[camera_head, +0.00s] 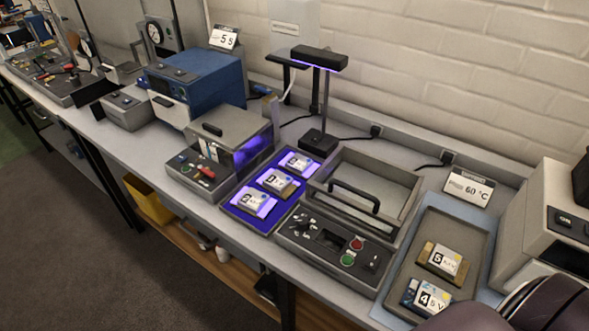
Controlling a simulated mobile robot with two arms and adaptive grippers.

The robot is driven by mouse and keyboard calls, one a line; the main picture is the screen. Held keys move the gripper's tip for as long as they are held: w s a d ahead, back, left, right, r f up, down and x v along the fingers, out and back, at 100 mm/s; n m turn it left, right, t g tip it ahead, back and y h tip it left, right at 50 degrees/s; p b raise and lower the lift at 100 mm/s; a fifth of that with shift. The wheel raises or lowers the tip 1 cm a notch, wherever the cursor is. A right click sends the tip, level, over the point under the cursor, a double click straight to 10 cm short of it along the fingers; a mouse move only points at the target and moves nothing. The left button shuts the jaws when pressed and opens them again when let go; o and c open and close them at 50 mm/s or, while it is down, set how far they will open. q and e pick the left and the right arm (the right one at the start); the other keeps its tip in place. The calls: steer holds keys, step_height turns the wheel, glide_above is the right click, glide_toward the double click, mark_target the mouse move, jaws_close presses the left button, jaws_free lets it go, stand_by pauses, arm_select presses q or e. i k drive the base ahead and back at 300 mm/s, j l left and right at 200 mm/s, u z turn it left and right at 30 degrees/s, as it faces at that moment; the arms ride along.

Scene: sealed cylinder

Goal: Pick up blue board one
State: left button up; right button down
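Three small labelled boards lie in a row on a violet-lit mat (236,210): a near one (254,201), a middle one (277,182) and a far one (298,164). The violet light hides their true colours. Two more boards lie in the grey tray (472,237) at the right: a tan one (443,262) and, nearer, one with blue edges (426,297). I cannot tell from the labels which is blue board one. Dark rounded parts at the bottom right corner seem to be my arm, close to the blue-edged board. Neither gripper's fingers show.
A lamp (320,58) stands behind the mat. A lidded box (350,200) with buttons sits between mat and tray. A grey machine (222,135) and a blue one (195,80) stand left. A 60 °C sign (468,187) stands behind the tray.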

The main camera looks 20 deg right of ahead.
mark_target(282, 187)
steer(key=i+j+z, duration=0.1)
steer(key=z, duration=0.25)
steer(key=j+z, duration=0.6)
steer(key=z, duration=0.15)
steer(key=i, duration=0.05)
